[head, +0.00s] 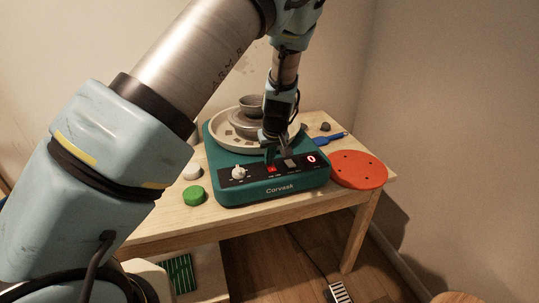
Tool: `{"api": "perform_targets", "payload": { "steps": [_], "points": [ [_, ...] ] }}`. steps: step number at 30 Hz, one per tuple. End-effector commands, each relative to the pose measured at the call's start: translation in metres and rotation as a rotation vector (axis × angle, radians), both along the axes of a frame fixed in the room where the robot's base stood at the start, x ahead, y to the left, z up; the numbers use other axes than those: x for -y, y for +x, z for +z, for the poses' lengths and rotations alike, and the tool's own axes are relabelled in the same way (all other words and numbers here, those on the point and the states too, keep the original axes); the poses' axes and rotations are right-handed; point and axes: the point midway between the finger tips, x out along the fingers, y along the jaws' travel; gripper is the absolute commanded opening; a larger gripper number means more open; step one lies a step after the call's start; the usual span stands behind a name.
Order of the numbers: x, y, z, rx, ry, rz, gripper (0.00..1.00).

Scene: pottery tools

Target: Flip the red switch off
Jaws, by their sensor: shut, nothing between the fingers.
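The red switch (271,170) sits on the dark front panel of a teal pottery wheel (285,188) marked "Corvask". It is small, and I cannot tell its position. My gripper (273,158) points down at the panel, just above and behind the red switch. Its fingers are shut with nothing between them. I cannot tell whether the fingertips touch the switch. A white knob (238,173) is left of the switch, and a lit red display reading 0 (311,158) is at the right end of the panel.
The wheel stands on a wooden table (230,222). A grey pot (250,104) sits on the wheel inside its pale pan. A green disc (194,195) lies at left, a red-orange round bat (358,169) at right, with a blue-handled tool (327,139) behind it. A foot pedal (340,292) is on the floor.

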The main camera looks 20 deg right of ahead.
Motion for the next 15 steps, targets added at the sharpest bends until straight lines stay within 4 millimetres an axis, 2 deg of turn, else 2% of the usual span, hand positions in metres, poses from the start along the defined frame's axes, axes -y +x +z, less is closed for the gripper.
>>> {"api": "perform_targets", "payload": {
  "steps": [4,6,15],
  "points": [
    [0.0000,0.0003,-0.0008,0.000,0.000,0.000,0.00],
    [0.0000,0.0025,-0.0080,-0.001,0.001,-0.001,0.00],
    [-0.0001,0.0011,-0.0070,-0.006,0.003,-0.001,0.00]
  ]
}}
